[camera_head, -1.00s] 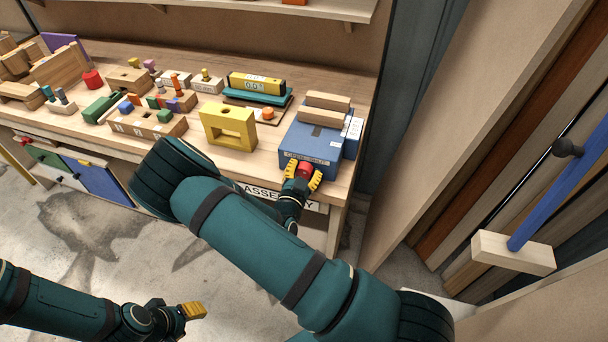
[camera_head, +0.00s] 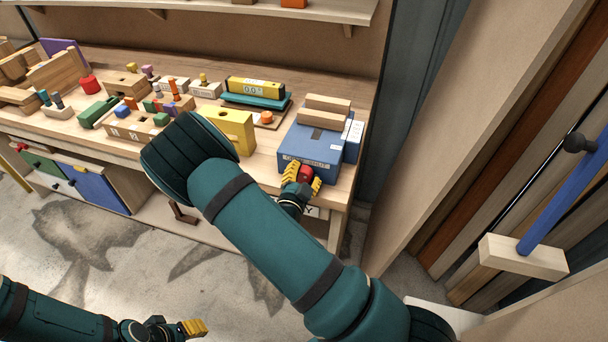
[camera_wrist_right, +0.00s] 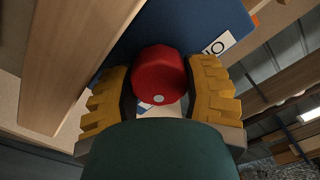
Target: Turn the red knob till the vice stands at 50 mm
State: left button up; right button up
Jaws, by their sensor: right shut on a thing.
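The blue vice (camera_head: 312,152) stands at the right end of the workbench, with two pale wooden jaw blocks (camera_head: 326,112) on top. Its red knob (camera_head: 306,174) is on the front face; it also shows in the right wrist view (camera_wrist_right: 158,76), with a pale dot near its lower edge. My right gripper (camera_head: 302,180) is shut on the red knob, one yellow finger on each side of it. A white label is partly visible beside the knob in the wrist view; the vice's reading cannot be made out. My left gripper (camera_head: 194,328) is low at the left, away from the bench; its finger opening is unclear.
A yellow block with an opening (camera_head: 240,130) stands left of the vice, partly behind my right arm. A yellow level (camera_head: 256,86) lies behind it. Several coloured pegs and wooden blocks fill the bench's left. A blue bar with a wooden block (camera_head: 522,256) is at the right.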

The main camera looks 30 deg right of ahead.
jog(key=o, duration=1.2)
